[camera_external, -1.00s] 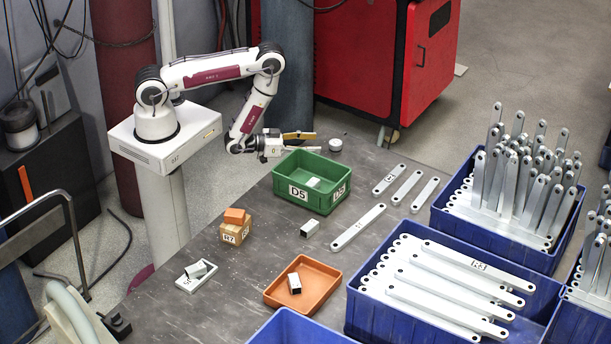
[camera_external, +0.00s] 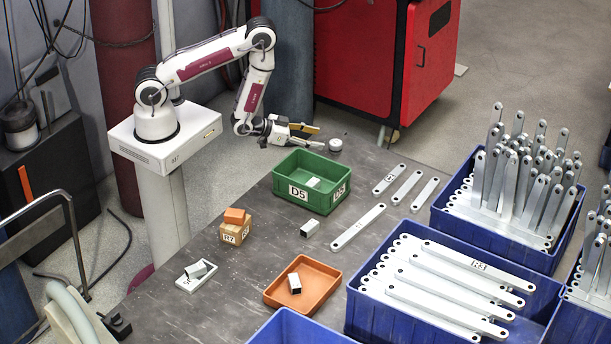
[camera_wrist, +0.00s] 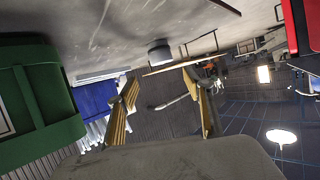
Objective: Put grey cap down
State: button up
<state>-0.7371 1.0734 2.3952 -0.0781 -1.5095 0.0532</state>
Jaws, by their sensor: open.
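The grey cap (camera_external: 335,145) is a small round piece resting on the table near its far edge, behind the green bin. In the wrist view the cap (camera_wrist: 159,52) sits on the table beyond the fingers, apart from them. My gripper (camera_external: 312,134) is to the left of the cap, just behind the green bin, with its fingers pointing toward the cap. In the wrist view my gripper (camera_wrist: 163,95) shows two yellowish finger pads spread apart with nothing between them.
A green bin (camera_external: 318,201) labelled D5 stands just in front of my gripper. Flat metal brackets (camera_external: 358,227) lie to the right. An orange tray (camera_external: 318,268), wooden block (camera_external: 236,233) and blue crates (camera_external: 548,262) stand nearer. The grey table (camera_external: 270,250) has bare room mid-front.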

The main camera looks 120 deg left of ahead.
aim_at(331, 143)
jog(key=shift+f, duration=0.1)
dwell(0.3)
jog(key=shift+x, duration=1.25)
jog(key=shift+f, duration=0.1)
jog(key=shift+w+a+f, duration=0.45)
jog(key=shift+a+f, duration=0.2)
jog(key=shift+a, duration=0.2)
jog(key=shift+x, duration=1.5)
jog(key=c, duration=1.3)
